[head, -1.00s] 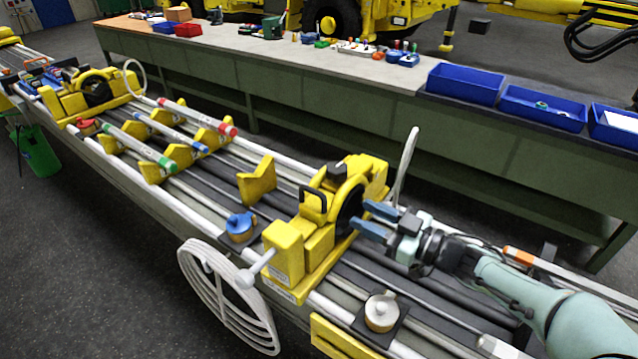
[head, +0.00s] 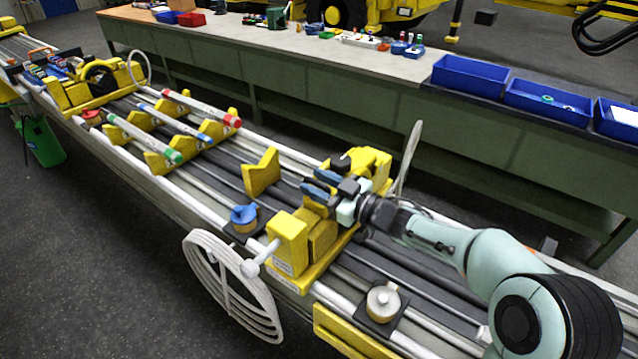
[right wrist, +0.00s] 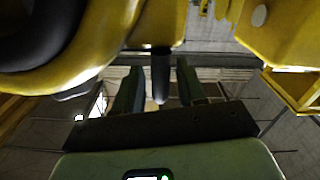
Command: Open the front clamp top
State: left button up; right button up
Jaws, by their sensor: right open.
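The front clamp (head: 322,238) is a yellow block assembly across the near rails, with a white spoked handwheel (head: 225,285) on its near side. Yellow clamp parts (right wrist: 150,25) fill the top of that view. My left gripper is not in view.
A second yellow clamp (head: 68,97) stands at the far left of the rails. Tubes with red, blue and green ends lie on yellow V-supports (head: 262,172). A blue-topped part (head: 243,218) and a round metal part (head: 383,302) flank the front clamp. Blue bins (head: 470,78) stand on the bench behind.

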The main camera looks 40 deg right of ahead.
grip_shut()
jog(key=shift+r, duration=0.1)
